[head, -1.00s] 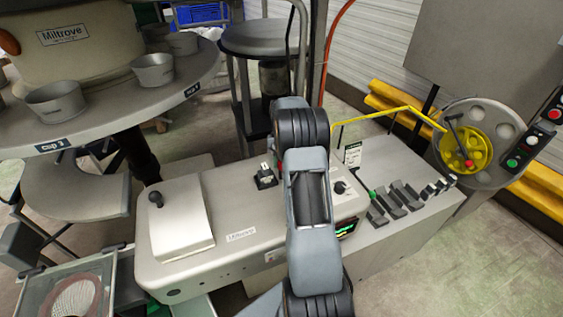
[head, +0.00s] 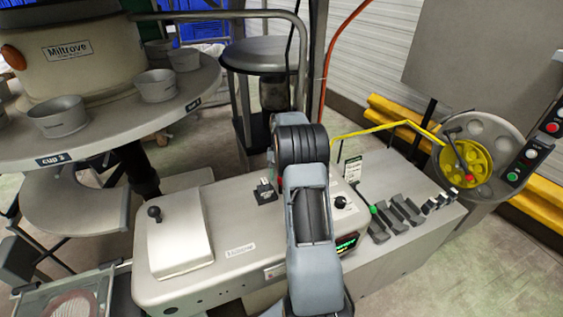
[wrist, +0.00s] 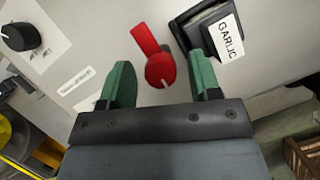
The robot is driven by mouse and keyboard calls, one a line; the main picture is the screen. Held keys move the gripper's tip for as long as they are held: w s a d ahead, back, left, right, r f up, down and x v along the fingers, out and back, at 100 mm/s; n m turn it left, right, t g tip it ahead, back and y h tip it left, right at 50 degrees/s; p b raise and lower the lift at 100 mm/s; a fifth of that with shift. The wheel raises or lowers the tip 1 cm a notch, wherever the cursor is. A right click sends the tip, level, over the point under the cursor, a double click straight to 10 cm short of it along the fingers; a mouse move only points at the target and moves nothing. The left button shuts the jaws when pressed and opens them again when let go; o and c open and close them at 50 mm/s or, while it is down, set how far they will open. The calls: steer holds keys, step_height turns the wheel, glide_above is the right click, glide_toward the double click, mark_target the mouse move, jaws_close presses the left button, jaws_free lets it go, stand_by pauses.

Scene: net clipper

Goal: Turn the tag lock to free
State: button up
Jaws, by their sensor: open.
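The tag lock, a red lever knob with a white pointer line (wrist: 160,70), sits on the pale console face in the wrist view. Its lever points up and slightly left. My gripper (wrist: 159,62) has two green fingers spread apart, one on each side of the red knob, with visible gaps. I cannot tell how far the fingertips are from the panel. A black holder with a GARLIC tag (wrist: 227,38) sits just right of the knob. In the head view my arm hides the red knob and the fingers.
A black round knob (wrist: 18,37) is at upper left in the wrist view. In the head view, the console (head: 240,230) carries a hinged cover (head: 180,240) at left and several levers (head: 400,212) at right. A yellow handwheel (head: 467,165) stands further right.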

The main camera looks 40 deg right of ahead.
steer(key=v, duration=1.3)
steer(key=shift+r, duration=0.2)
steer(key=shift+s, duration=0.1)
